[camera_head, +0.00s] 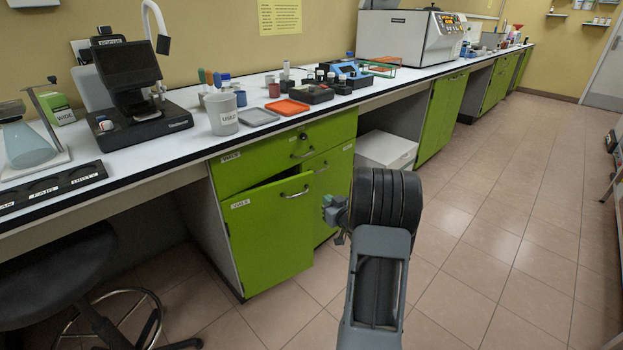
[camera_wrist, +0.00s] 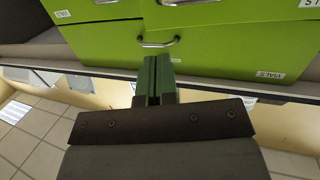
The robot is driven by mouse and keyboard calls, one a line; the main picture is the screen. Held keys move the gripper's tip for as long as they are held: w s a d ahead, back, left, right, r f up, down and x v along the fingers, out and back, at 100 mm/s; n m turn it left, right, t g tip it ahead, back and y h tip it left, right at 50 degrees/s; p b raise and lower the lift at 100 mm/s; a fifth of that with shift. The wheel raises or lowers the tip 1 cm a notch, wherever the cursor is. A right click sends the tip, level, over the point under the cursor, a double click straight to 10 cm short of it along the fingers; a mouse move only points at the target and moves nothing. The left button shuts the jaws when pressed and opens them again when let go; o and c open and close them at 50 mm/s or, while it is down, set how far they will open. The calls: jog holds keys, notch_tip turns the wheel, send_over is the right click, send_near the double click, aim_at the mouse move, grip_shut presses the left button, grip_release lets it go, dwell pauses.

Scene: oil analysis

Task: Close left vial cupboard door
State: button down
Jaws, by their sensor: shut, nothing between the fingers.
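The left vial cupboard door (camera_head: 268,235) is a green panel under the bench. It stands slightly ajar, with a dark gap along its top edge. Its silver handle (camera_head: 295,192) is near the upper right corner. The green drawer (camera_head: 270,158) above looks shut; it also shows in the upside-down wrist view (camera_wrist: 220,50) with its handle (camera_wrist: 158,43). The door shows there too (camera_wrist: 225,13), only in part. My gripper (camera_head: 330,208) is right of the door in the head view, partly hidden by my arm. In the wrist view its fingers (camera_wrist: 152,80) are together and empty, pointing toward the drawer front.
The right cupboard door (camera_head: 335,185) is beside the left one. A dark stool (camera_head: 55,270) stands at the lower left. A white box (camera_head: 387,150) sits under the bench to the right. The tiled floor (camera_head: 500,230) on the right is clear.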

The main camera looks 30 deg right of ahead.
jog(key=d+t, duration=0.1)
jog(key=b, duration=0.4)
send_near(308, 179)
jog(key=shift+y, duration=0.4)
jog(key=w, duration=0.4)
jog(key=w+d, duration=0.1)
jog(key=w, duration=0.2)
jog(key=shift+f, duration=0.15)
jog(key=shift+w, duration=0.25)
